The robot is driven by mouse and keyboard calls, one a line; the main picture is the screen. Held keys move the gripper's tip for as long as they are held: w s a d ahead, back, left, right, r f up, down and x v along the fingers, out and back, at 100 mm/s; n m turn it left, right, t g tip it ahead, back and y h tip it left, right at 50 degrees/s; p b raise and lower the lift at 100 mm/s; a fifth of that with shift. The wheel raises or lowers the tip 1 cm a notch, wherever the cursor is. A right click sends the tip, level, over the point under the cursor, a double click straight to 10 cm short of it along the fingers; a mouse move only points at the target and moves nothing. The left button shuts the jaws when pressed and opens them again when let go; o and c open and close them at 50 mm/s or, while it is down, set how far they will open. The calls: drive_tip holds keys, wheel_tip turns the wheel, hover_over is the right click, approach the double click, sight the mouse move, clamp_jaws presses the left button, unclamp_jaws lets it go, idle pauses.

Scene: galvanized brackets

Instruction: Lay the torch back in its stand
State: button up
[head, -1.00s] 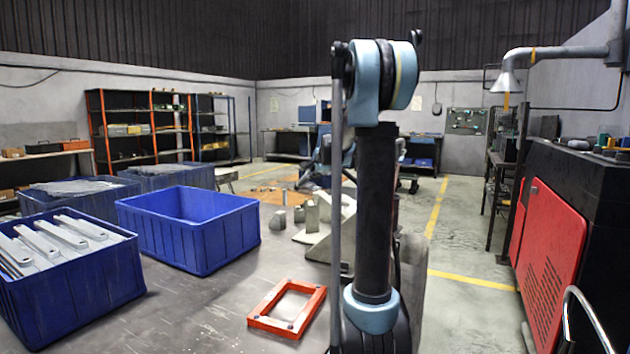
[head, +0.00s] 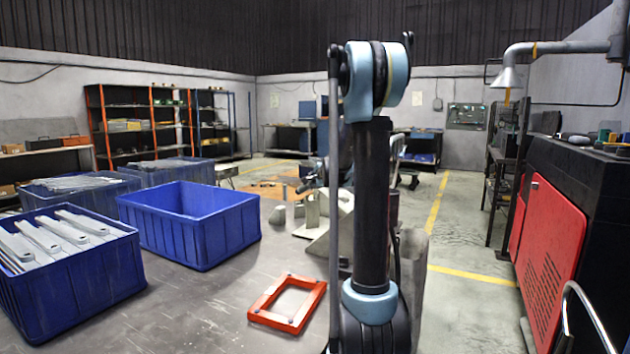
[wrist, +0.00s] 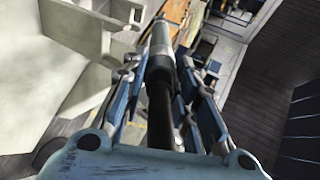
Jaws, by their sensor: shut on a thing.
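The torch (wrist: 160,98), a rod with a black body and a grey front part, runs between the fingers of my gripper (wrist: 165,72) in the wrist view. My gripper is shut on it, and the torch points away from the wrist. A pale grey angular piece, which looks like the stand (wrist: 55,62), is left of the gripper in the wrist view, apart from the torch. In the head view the pale stand (head: 318,245) is on the table, partly hidden by my arm. My gripper is mostly hidden behind my arm there.
An orange-red frame (head: 287,318) lies flat on the table (head: 215,310). An empty blue crate (head: 205,240) and a blue crate of metal brackets (head: 75,290) stand at left. A red-fronted machine (head: 550,260) is at right.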

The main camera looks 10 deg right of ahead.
drive_tip(key=shift+f, duration=2.7)
drive_tip(key=o, duration=1.1)
drive_tip(key=shift+s, duration=0.1)
drive_tip(key=shift+v, duration=5.85)
drive_tip(key=shift+d, duration=0.1)
